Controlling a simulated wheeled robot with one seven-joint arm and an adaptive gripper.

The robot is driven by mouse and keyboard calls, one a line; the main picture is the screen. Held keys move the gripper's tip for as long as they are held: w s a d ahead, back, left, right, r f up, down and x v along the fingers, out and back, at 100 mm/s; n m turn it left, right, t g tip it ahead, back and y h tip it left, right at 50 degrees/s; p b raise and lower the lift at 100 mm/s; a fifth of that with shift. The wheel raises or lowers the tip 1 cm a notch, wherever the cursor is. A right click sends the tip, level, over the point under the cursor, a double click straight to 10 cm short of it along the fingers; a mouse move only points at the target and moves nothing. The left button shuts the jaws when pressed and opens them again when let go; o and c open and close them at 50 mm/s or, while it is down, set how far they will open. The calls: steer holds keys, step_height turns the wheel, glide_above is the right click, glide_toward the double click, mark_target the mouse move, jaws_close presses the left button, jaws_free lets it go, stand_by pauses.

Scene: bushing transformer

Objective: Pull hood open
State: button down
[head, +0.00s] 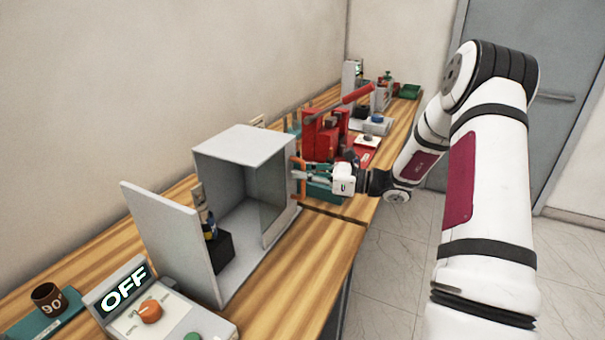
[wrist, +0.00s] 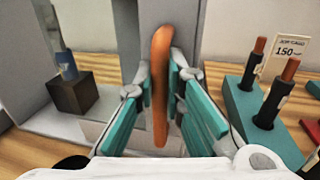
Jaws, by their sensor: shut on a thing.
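The hood (head: 245,141) is a light grey box with a glass pane on its right part; its left part stands open between a grey side panel (head: 165,240) and the covered part. An orange handle (head: 296,162) is on the hood's right edge. In the wrist view the handle (wrist: 160,90) stands nearly upright between the teal finger pads. My gripper (head: 300,174) is shut on the handle; in the wrist view my gripper (wrist: 163,95) has a pad on each side of it.
Inside the hood a dark block (wrist: 73,93) holds a small bottle. A control box reading OFF (head: 150,308) stands at the front left. A red machine (head: 325,135) stands behind my gripper. A teal rack with dark-handled tools (wrist: 255,110) is right of the handle, near a "150" label.

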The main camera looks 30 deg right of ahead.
steer(key=c, duration=1.9)
jaws_free()
steer(key=shift+d, duration=0.1)
steer(key=v, duration=1.2)
